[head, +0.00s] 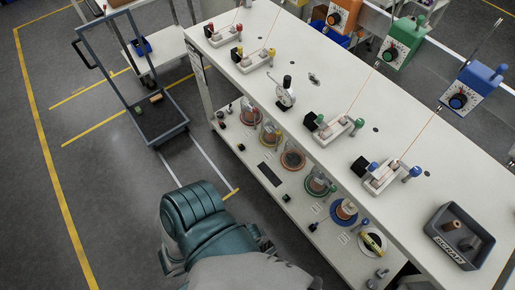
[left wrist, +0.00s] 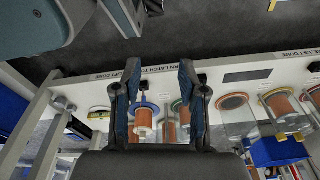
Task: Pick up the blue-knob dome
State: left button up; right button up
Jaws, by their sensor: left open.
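The blue-knob dome (head: 343,212) stands on the lower shelf of the bench, near its front right part; it has a blue ring at its base and a copper-coloured spool inside. In the left wrist view the blue-ringed dome (left wrist: 144,117) shows between my left gripper's fingers, nearer the left finger. My left gripper (left wrist: 159,78) is open and empty, its two dark blue fingers apart. I cannot tell how far the fingertips are from the dome. The knob is not clear in the wrist view. My right gripper is not in view.
A yellow part (head: 373,241) lies on the other side. The bench top (head: 310,110) overhangs the shelf. A cart (head: 160,120) stands on the floor at left.

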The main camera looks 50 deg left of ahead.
aim_at(292, 158)
jog(key=u, duration=1.2)
